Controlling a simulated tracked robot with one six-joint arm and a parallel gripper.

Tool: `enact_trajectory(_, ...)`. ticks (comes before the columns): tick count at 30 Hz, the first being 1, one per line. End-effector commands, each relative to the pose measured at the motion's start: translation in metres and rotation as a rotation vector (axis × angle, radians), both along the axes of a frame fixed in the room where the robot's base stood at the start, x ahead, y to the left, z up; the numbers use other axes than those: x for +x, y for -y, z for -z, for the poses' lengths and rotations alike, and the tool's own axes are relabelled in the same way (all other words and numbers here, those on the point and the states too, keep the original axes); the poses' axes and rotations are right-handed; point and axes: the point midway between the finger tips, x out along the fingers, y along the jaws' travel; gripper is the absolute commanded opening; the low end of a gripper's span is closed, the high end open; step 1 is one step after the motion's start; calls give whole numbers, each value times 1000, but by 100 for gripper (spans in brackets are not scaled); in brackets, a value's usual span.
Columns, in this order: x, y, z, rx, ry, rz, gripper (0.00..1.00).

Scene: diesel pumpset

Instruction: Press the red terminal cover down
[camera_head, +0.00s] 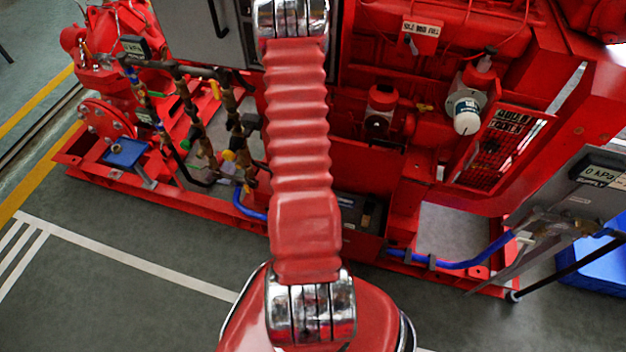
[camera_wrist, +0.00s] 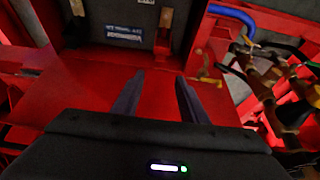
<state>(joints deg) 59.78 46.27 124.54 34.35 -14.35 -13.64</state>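My gripper (camera_wrist: 159,76) shows in the wrist view with its two dark fingers apart and nothing between them. A flat red surface lies beyond and below the fingers. Just past the fingertips is a dark battery-like box (camera_wrist: 110,55) with a pale label and tan upright tabs on it. I cannot pick out the red terminal cover for certain among the many red parts. In the head view, the dark box (camera_head: 362,212) shows low in the red frame, partly behind my arm. My gripper is outside the head view.
A blue hose (camera_wrist: 233,14) and brass pipework (camera_wrist: 265,85) stand right of the fingers in the wrist view. The head view shows the red pumpset frame (camera_head: 400,190), a blue pipe (camera_head: 460,264) along its front, and open grey floor (camera_head: 120,290) at lower left.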

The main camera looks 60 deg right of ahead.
Motion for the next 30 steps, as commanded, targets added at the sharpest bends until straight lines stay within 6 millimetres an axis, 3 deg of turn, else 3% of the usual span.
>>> enact_trajectory(8, 1, 5, 13, 2, -1, 0, 39)
enact_trajectory(30, 6, 35, 87, 1, -1, -1, 39)
